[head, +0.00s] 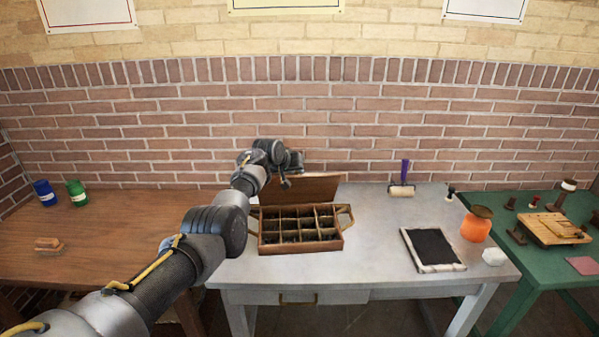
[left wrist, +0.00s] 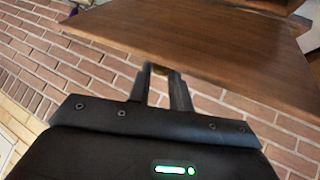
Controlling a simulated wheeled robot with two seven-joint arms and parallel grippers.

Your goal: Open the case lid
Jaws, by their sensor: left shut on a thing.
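The wooden case (head: 300,246) stands on the pale grey table with its compartments exposed. Its brown lid (head: 318,187) is raised along the back and leans up toward the brick wall. My left gripper (head: 287,182) is at the lid's upper edge, left of its middle. In the left wrist view my left gripper (left wrist: 165,78) is shut on the edge of the lid (left wrist: 200,40), near a small brass-coloured piece. The fingertips are partly hidden by the lid. My right gripper is not in view.
On the grey table (head: 375,215), a roller (head: 401,188), a black slab (head: 432,248) and an orange jar (head: 476,225) stand right of the case. A wooden table (head: 110,230) is at left, a green one (head: 545,280) at right. The brick wall is close behind.

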